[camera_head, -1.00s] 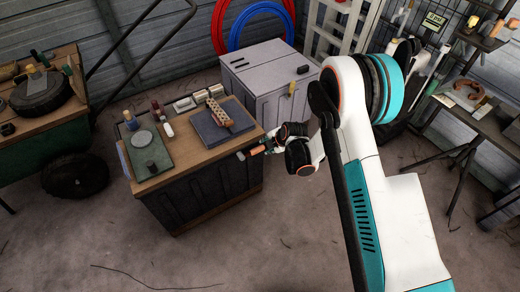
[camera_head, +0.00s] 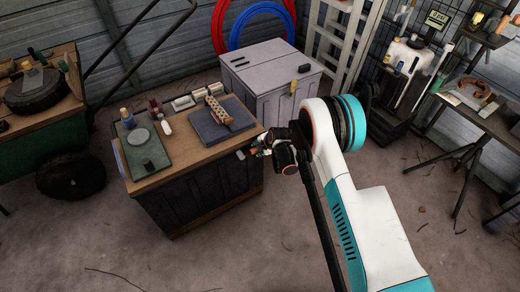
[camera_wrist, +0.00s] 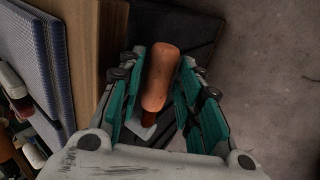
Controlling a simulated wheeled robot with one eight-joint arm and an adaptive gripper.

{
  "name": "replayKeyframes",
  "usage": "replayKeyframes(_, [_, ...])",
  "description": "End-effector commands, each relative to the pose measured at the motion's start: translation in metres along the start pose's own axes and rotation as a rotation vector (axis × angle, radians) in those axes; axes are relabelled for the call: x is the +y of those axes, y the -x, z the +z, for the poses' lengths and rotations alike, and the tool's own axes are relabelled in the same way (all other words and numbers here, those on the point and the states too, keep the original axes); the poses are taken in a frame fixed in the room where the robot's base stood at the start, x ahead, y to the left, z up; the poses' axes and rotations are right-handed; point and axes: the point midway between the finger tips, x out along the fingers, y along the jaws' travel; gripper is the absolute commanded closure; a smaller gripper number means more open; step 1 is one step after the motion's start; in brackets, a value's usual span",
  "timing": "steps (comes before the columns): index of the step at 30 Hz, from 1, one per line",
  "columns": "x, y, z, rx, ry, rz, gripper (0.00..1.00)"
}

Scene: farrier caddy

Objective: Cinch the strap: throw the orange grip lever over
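The orange grip lever (camera_wrist: 162,76) shows in the wrist view as a rounded orange handle with a darker red-brown lower end above a grey metal piece (camera_wrist: 147,128). My gripper (camera_wrist: 164,68) has its teal fingers on either side of the handle. The fingers are apart, with narrow gaps beside the handle; firm contact is not visible. In the head view my gripper (camera_head: 262,147) is at the right side of the wood-topped caddy (camera_head: 190,158) and mostly hides the lever. The strap cannot be made out clearly.
A dark pad with a tan holed block (camera_head: 217,110), a green tray (camera_head: 146,160) and bottles occupy the caddy top. A grey cabinet (camera_head: 268,75) stands behind. A loaded bench (camera_head: 40,120) is at left, a work table (camera_head: 482,115) at right. Floor in front is clear.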

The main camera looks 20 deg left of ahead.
Motion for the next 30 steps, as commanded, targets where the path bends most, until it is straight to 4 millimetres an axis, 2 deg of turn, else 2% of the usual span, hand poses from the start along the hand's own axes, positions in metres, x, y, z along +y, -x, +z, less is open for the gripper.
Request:
replayKeyframes(6, [0.0,0.0,0.0,0.0,0.0,0.0,0.67])
replayKeyframes(10, [0.0,0.0,0.0,0.0,0.0,0.0,0.97])
replayKeyframes(11, [0.0,0.0,0.0,0.0,0.0,0.0,1.0])
replayKeyframes(22, [0.002,0.002,-0.001,-0.021,0.015,0.0,1.0])
replayKeyframes(30, [0.009,0.013,-0.006,-0.14,0.096,0.001,1.0])
